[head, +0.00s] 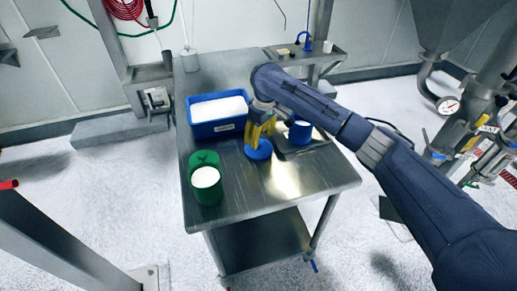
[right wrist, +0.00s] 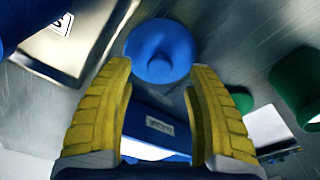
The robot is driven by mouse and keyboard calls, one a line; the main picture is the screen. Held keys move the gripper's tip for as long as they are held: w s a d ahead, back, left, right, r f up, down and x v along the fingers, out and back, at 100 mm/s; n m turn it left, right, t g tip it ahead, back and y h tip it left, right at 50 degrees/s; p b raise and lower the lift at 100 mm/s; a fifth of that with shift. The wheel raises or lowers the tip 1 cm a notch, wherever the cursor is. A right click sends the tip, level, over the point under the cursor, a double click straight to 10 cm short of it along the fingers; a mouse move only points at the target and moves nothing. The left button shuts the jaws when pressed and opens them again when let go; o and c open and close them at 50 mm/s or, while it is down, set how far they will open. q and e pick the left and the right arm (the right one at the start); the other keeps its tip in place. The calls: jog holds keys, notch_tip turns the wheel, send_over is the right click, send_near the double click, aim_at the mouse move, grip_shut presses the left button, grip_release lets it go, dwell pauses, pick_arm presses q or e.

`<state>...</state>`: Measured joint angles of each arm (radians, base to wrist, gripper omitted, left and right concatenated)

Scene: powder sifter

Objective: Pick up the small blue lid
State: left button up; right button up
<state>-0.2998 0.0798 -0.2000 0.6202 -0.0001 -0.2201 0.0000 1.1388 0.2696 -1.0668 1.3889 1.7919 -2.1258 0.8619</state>
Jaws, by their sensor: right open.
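The small blue lid (head: 259,150) lies on the metal table, round with a raised knob in its middle. In the right wrist view the lid (right wrist: 160,50) sits just beyond the fingertips, roughly centred between them. My right gripper (head: 259,132) comes from above with its yellow fingers pointing down at the lid. In the right wrist view the right gripper (right wrist: 162,85) is open, with nothing between its fingers. Whether the fingers touch the lid cannot be told. My left gripper is not in view.
A blue bin (head: 205,130) of white powder stands behind left of the lid. A green container (head: 207,190) with white contents stands front left, its green lid (head: 204,158) behind it. A blue cup (head: 300,132) stands on a tray at right. The table's front right (head: 320,178) is clear.

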aim_at(259, 142)
jog(key=shift+w+a+f, duration=0.1)
jog(key=shift+w+f, duration=0.05)
jog(key=shift+f, duration=1.6)
jog(key=shift+c, duration=0.3)
grip_shut()
